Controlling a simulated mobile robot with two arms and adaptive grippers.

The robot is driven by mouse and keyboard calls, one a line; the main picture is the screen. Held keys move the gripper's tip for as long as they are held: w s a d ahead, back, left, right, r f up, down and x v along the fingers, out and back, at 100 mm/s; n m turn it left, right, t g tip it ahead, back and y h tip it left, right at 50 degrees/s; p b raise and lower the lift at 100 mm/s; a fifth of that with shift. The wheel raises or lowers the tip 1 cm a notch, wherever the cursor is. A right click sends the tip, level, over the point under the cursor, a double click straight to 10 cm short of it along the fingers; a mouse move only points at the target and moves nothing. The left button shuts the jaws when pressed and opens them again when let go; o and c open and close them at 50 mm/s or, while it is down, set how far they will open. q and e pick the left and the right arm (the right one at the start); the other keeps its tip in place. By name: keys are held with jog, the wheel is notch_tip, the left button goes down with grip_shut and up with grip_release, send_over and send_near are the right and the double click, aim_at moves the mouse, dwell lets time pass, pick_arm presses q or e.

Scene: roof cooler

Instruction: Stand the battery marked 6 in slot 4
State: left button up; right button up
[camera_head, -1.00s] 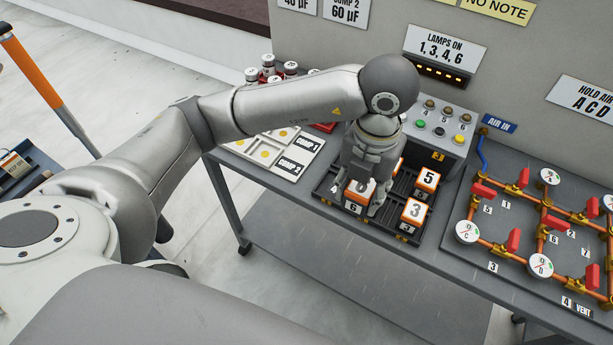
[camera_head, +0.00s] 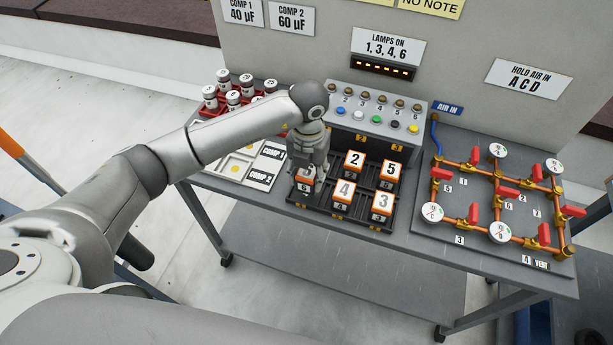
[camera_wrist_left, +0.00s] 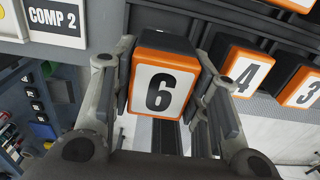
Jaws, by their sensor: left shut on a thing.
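My left gripper (camera_head: 307,178) is over the front left corner of the dark battery rack (camera_head: 362,218). It points down and is shut on the battery marked 6 (camera_wrist_left: 158,88), an orange and black block with a white face. In the left wrist view the gripper's fingers (camera_wrist_left: 158,100) lie on both sides of it. The battery (camera_head: 305,184) looks upright in the head view. I cannot tell whether its base is seated in the rack. The slot number beneath it is not readable. My right gripper is not in view.
Batteries marked 4 (camera_head: 343,191), 3 (camera_head: 381,203), 2 (camera_head: 354,161) and 5 (camera_head: 390,171) stand in the rack. White component boards (camera_head: 262,178) lie to its left. A button box (camera_head: 375,115) stands behind, and a pipe panel (camera_head: 470,240) lies to the right.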

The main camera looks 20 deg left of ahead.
aim_at(307, 182)
pick_arm(q)
jog(key=shift+w+a+f, duration=0.1)
jog(key=shift+w+f, duration=0.05)
jog(key=shift+f, duration=0.05)
jog(key=f+p, duration=0.2)
jog(key=shift+w+a+f, duration=0.1)
jog(key=shift+a+f, duration=0.1)
jog(key=shift+f, duration=0.6)
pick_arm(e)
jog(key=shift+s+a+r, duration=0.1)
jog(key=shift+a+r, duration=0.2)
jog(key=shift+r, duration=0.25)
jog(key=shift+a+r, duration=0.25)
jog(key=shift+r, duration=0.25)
pick_arm(q)
jog(key=shift+f, duration=0.2)
jog(key=o, duration=1.3)
jog(key=shift+c, duration=0.2)
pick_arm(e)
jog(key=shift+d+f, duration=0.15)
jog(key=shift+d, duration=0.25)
pick_arm(q)
jog(key=shift+r, duration=0.15)
